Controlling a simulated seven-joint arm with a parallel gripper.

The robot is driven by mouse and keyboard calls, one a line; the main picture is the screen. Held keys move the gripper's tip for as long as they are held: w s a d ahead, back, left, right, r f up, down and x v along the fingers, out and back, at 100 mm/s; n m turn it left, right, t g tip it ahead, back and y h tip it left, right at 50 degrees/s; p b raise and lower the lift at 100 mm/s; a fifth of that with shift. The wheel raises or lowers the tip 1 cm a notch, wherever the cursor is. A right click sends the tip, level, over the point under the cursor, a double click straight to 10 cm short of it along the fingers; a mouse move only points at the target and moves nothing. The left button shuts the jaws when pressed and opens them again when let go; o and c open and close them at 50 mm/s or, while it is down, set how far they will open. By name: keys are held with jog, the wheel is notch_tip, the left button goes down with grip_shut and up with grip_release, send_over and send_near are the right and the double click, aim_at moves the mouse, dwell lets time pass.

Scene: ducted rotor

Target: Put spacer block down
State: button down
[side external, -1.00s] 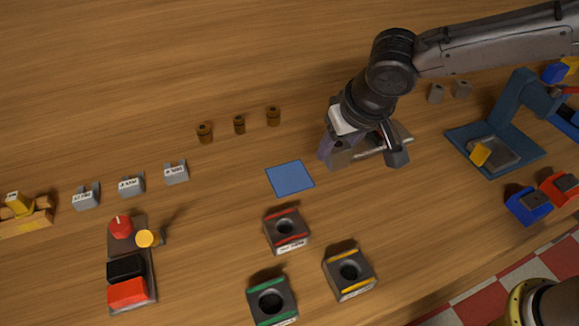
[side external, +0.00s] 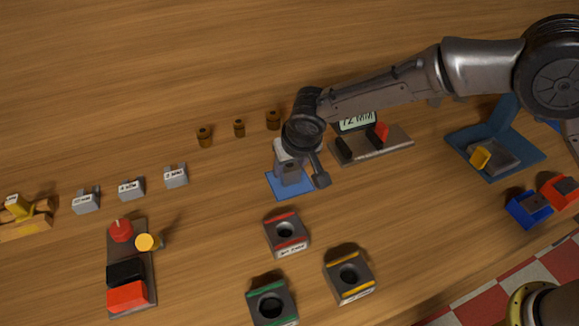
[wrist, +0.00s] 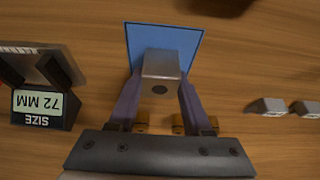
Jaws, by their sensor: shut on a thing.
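My gripper (side external: 290,182) is shut on a grey spacer block (wrist: 162,66) over the blue square mat (side external: 272,187). In the wrist view the block sits between the two purple-grey fingers, with a dark round hole in the face towards me. The blue mat (wrist: 140,36) shows behind and around the block's upper part. In the side view the gripper and wrist cover most of the block. I cannot tell whether the block touches the mat.
A size gauge (side external: 370,147) reading 72 MM stands right of the mat. Labelled grey blocks (side external: 131,188) stand left, brown cylinders (side external: 239,126) behind. A red-striped holed block (side external: 286,234) sits in front. Bare wood lies left of the mat.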

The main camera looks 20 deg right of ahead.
jog(key=shift+f, duration=0.2)
jog(key=shift+f, duration=0.2)
jog(key=shift+c, duration=1.7)
grip_release()
jog(key=v, duration=1.2)
jog(key=shift+r, duration=0.2)
